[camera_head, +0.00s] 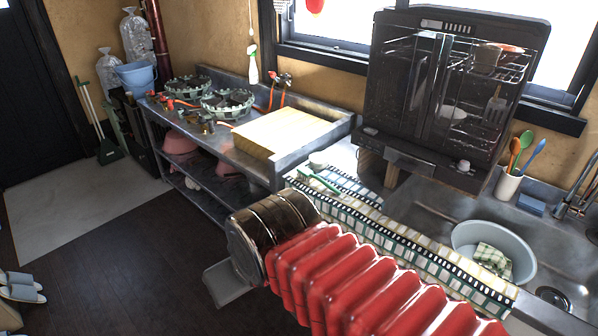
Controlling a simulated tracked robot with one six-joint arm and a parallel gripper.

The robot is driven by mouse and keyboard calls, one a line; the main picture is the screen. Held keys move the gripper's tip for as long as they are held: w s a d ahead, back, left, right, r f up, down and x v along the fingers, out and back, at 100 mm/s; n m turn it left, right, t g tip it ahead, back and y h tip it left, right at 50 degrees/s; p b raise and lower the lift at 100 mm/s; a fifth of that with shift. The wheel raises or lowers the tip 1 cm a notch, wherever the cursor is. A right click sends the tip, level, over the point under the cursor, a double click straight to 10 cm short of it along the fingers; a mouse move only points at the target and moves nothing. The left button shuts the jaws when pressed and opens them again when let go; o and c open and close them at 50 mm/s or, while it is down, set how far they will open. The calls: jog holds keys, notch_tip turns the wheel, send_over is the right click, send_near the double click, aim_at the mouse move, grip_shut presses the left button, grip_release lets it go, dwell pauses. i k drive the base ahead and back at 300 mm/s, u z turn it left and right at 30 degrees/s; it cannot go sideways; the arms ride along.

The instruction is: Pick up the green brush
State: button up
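A green brush (321,182) lies on the checkered cloth (350,207) near the back left end of the sink counter. Its green handle shows as a thin slanted strip. My red ribbed arm reaches in from the lower right and ends in a dark brown cylinder. My gripper (226,284) shows only as a grey plate below that cylinder, in front of the counter and to the left of and nearer than the brush. It is apart from the brush. The rest of the gripper is hidden, so its opening cannot be seen.
A glass-fronted dish cabinet (440,90) stands right of the brush. A wooden board (285,133) lies on the stove bench to the left. A basin (495,245) sits in the sink, with a utensil cup (508,184) behind. The dark floor (110,265) at left is mostly clear.

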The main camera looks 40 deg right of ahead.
aim_at(301, 171)
jog(key=z, duration=0.1)
jog(key=i, duration=0.7)
jog(key=z, duration=0.45)
jog(key=i, duration=0.75)
jog(key=z, duration=0.4)
